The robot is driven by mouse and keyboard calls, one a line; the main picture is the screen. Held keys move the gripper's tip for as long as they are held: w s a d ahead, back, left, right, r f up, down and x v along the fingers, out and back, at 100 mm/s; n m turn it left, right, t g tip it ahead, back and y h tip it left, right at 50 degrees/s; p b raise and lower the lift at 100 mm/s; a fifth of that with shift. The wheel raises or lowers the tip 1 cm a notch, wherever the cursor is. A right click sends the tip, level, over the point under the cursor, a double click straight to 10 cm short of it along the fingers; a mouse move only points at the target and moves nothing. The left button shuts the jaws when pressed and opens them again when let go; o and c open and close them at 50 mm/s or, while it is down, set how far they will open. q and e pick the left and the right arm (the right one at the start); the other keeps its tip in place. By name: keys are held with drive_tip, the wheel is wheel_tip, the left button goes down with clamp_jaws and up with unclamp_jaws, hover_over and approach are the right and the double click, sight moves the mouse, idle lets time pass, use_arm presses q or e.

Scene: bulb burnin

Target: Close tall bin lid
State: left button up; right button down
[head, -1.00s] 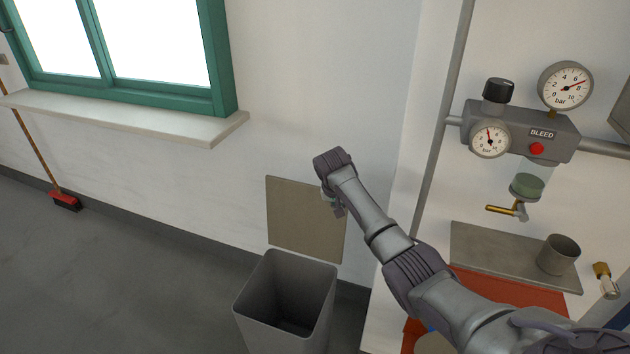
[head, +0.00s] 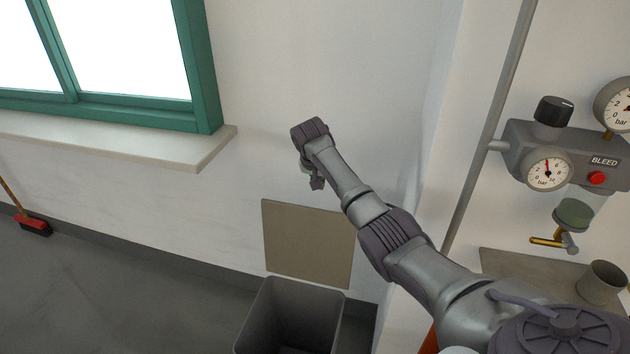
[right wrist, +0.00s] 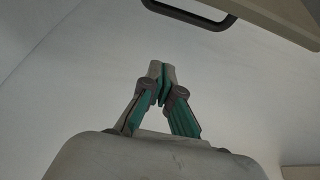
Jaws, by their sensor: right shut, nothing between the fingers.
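The tall bin (head: 258,322) is a grey, open-topped bin standing by the wall at the bottom of the head view; its lower part is cut off by the frame. Its lid (head: 307,243), a flat tan-grey square panel, stands upright behind the opening, against or close to the wall. My right gripper (head: 317,184) appears just above the lid's top edge in the head view; I cannot tell how far in front of it. In the right wrist view its fingertips (right wrist: 162,75) are together, with nothing between them. My left gripper is not in view.
A window sill (head: 170,149) juts out at the left. A vertical pipe (head: 490,120) and a gauge block (head: 560,150) are at the right, above a grey shelf (head: 520,270). A broom (head: 34,224) stands far left. The floor left of the bin is clear.

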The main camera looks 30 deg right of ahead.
use_arm(q)
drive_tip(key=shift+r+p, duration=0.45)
drive_tip(key=shift+p, duration=0.1)
use_arm(e)
wheel_tip(320, 180, down, 6)
drive_tip(key=a, duration=0.1)
drive_tip(key=shift+s, duration=0.45)
drive_tip(key=shift+a+f, duration=0.1)
drive_tip(key=shift+f, duration=0.05)
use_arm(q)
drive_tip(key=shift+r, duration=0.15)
